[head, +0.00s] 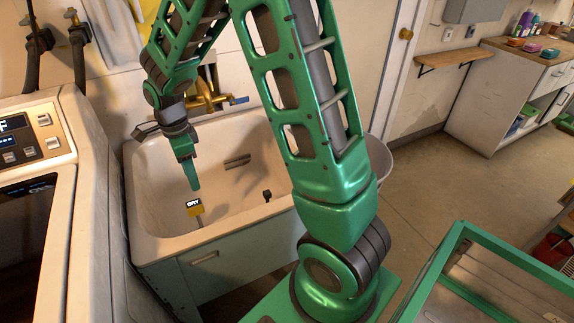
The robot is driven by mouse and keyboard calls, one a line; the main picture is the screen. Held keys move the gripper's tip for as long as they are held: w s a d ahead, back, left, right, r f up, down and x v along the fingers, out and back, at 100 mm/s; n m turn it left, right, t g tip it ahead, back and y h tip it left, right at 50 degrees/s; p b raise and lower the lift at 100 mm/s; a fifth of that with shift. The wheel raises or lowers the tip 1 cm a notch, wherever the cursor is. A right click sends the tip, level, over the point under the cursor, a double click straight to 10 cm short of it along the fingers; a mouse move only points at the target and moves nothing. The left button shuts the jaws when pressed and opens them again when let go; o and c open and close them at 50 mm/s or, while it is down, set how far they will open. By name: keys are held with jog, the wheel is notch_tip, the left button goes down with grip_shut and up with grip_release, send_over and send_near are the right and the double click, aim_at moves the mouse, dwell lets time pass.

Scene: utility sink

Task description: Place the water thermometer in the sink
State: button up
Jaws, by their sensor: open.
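The utility sink (144,195) is a pale, worn basin at left centre, with a brass faucet (204,92) on the wall behind it. My gripper (193,184) points down inside the basin outline. It is open, though only one green finger shows clearly. A small yellow and black piece marked "DRY" (195,207) is just below the fingertip, apart from it as far as I can see. A small dark object (267,195) is in the basin to the right. I cannot tell for sure which of these is the water thermometer.
A white machine with a display (40,140) stands close left of the sink. A grey bucket (379,160) is partly hidden behind my arm. A cabinet with bottles (485,95) is at the far right, with open floor (440,180) before it.

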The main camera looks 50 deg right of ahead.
jog(key=s+d+r+n, duration=0.4)
jog(key=s+d+r, duration=0.3)
jog(key=s+d, duration=0.1)
jog(key=s+d+r+n, duration=0.1)
jog(key=s+d+n, duration=0.1)
jog(key=s, duration=0.5)
jog(key=s+d+r+n, duration=0.2)
jog(key=s+n, duration=0.3)
jog(key=s, duration=0.3)
jog(key=s+d+r+n, duration=0.2)
jog(key=s+d+n, duration=0.1)
jog(key=s, duration=0.4)
jog(key=shift+s+d, duration=0.25)
jog(key=shift+d, duration=0.1)
jog(key=shift+w+f, duration=0.25)
jog(key=shift+w, duration=0.45)
